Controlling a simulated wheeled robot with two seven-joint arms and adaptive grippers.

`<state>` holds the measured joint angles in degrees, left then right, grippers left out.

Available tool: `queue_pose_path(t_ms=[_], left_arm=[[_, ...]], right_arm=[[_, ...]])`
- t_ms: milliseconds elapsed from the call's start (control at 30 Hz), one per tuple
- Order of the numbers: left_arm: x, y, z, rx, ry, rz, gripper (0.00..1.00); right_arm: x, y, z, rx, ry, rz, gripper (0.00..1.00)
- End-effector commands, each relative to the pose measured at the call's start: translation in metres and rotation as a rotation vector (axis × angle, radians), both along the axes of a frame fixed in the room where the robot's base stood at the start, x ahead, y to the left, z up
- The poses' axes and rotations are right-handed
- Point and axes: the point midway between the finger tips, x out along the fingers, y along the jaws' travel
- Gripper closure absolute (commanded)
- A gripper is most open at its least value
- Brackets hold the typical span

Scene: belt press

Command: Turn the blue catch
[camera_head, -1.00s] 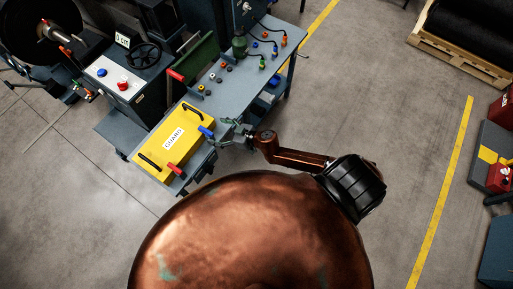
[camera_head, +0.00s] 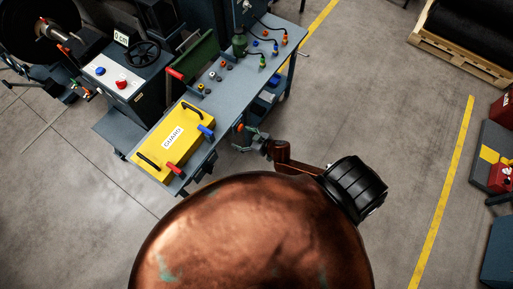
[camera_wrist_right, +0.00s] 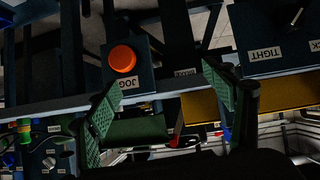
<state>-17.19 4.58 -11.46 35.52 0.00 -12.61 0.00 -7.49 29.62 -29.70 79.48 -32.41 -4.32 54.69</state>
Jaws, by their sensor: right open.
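The blue catch (camera_head: 206,131) sits at the right end of the yellow guard (camera_head: 157,150), near its top corner. A red catch (camera_head: 174,168) is at the guard's lower right corner. My right gripper (camera_head: 246,141) is open and empty, to the right of the blue catch and apart from it, by the bench's front edge. In the right wrist view its two green-padded fingers (camera_wrist_right: 162,100) stand wide apart. An orange button (camera_wrist_right: 122,58) beside a JOG label shows beyond them. A small blue piece behind the right finger may be the catch. My left gripper is not in view.
A handwheel (camera_head: 144,54) and a control box with blue and red buttons (camera_head: 122,82) stand at left.

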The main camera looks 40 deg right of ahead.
Motion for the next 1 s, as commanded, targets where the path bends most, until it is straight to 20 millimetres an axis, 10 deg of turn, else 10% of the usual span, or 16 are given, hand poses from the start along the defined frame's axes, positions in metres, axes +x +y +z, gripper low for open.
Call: queue_pose_path(t_ms=[533, 1000], left_arm=[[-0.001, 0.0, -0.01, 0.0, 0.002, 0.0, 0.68], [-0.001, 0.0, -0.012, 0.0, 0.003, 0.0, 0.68]], right_arm=[[-0.039, -0.042, -0.082, -0.065, 0.114, -0.085, 0.25], [-0.049, -0.049, -0.097, -0.078, 0.139, -0.1, 0.25]])
